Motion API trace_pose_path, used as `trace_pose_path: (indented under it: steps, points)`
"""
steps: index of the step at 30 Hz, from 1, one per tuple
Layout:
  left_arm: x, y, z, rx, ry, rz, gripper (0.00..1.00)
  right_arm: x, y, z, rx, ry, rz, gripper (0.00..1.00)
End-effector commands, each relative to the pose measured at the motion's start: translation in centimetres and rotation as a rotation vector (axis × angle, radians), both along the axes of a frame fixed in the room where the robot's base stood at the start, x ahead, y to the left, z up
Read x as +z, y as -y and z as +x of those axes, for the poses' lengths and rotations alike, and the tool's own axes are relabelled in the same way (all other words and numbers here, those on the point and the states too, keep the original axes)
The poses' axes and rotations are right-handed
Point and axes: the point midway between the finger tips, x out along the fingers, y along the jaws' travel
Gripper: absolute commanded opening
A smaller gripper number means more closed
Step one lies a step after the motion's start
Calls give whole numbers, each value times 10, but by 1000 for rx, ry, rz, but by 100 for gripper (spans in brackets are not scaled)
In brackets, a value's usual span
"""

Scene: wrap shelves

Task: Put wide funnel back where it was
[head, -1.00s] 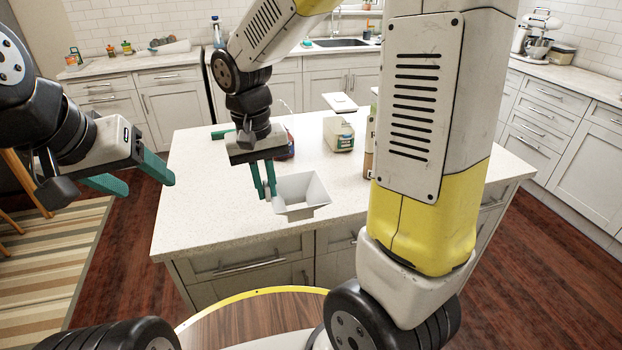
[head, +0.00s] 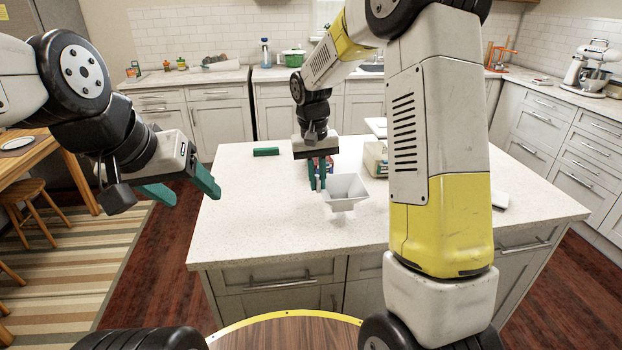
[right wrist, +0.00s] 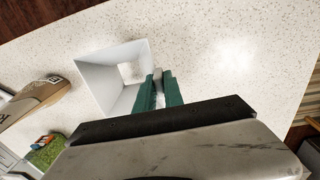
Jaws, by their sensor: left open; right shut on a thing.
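The wide funnel (head: 344,189) is white and square-mouthed, with its wide opening facing up. It shows in the head view over the island counter, and in the right wrist view (right wrist: 95,77) beyond the fingertips. My right gripper (head: 321,187) is shut on the funnel's side; its teal fingers also show in the right wrist view (right wrist: 158,78). The funnel appears held a little above the counter; the exact gap is hard to tell. My left gripper (head: 186,198) is open and empty, left of the island.
The island counter (head: 240,220) is clear at its front and left. A teal block (head: 266,152) lies near its back edge. A carton (head: 375,158) stands behind the funnel, partly hidden by my right arm. A brown package (right wrist: 38,97) shows in the right wrist view.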

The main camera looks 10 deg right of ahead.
Motion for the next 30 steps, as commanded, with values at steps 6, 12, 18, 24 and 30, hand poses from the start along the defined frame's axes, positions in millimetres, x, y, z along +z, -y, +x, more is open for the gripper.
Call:
trace_pose_path:
  steps: [6, 12, 18, 24, 30]
  points:
    - [0, 0, 0, 0, 0, 0, 62, -21, 0, 0, -1, 1, 0, 0]
    - [0, 0, 0, 0, 0, 0, 62, -21, 0, 0, -1, 1, 0, 0]
    - [0, 0, 0, 0, 0, 0, 62, -24, 0, 0, -1, 1, 0, 34]
    - [0, 0, 0, 0, 0, 0, 62, -23, 0, 0, -1, 1, 0, 34]
    - [0, 0, 0, 0, 0, 0, 62, -18, 0, 0, -1, 3, 1, 34]
